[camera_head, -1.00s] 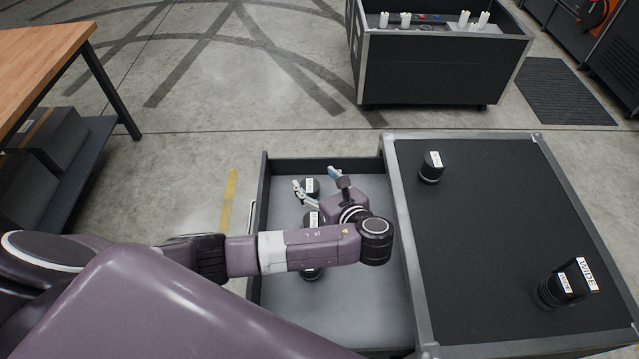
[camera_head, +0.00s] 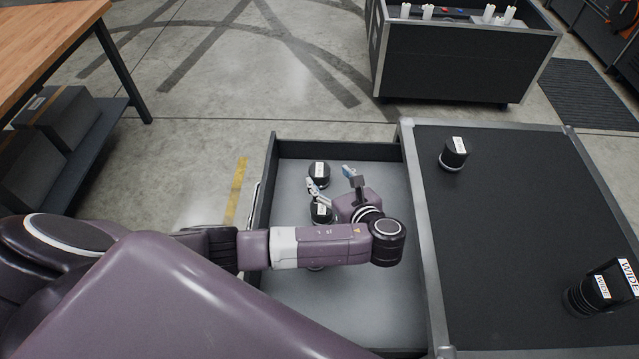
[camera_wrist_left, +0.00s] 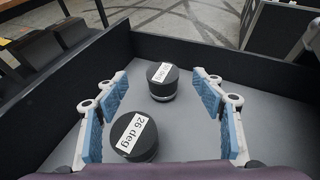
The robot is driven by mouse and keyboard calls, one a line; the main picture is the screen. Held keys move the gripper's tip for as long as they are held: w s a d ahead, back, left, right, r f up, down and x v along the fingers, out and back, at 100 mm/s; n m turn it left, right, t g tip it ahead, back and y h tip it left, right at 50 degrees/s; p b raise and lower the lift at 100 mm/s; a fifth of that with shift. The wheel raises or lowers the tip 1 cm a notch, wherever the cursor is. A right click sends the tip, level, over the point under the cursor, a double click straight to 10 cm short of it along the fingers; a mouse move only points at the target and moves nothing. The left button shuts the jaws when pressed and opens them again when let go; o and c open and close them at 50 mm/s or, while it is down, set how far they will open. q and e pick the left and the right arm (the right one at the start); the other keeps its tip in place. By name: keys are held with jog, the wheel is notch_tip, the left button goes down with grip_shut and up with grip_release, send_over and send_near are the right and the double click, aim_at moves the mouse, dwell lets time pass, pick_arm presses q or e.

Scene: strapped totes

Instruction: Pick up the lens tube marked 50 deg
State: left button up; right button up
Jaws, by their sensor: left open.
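My left gripper (camera_head: 331,179) is open and empty, low inside the open drawer (camera_head: 350,310); its blue-padded fingers also show in the left wrist view (camera_wrist_left: 160,85). A black lens tube marked 26 deg (camera_wrist_left: 134,138) stands upright between the fingers, near the palm; in the head view this near tube (camera_head: 321,212) is partly behind the gripper. A second black tube (camera_wrist_left: 162,82) stands farther out, around fingertip level; its label ends in "deg", but I cannot read its number surely. It is the far tube (camera_head: 319,173) in the head view. My right gripper is out of view.
On the black case top (camera_head: 510,210) stand a labelled tube (camera_head: 454,153) and a larger tube marked WIDE (camera_head: 590,293). Drawer walls enclose the gripper; the drawer's front floor is clear.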

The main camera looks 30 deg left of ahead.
aim_at(321, 172)
pick_arm(q)
notch_tip(321, 172, down, 2)
jog(key=shift+f+b, duration=0.15)
jog(key=shift+b, duration=0.45)
jog(key=shift+a+f, duration=0.1)
jog(key=shift+f, duration=0.05)
jog(key=shift+w+p+x, duration=0.25)
jog(key=shift+p+x, duration=0.25)
jog(key=shift+x, duration=3.3)
jog(key=c, duration=1.5)
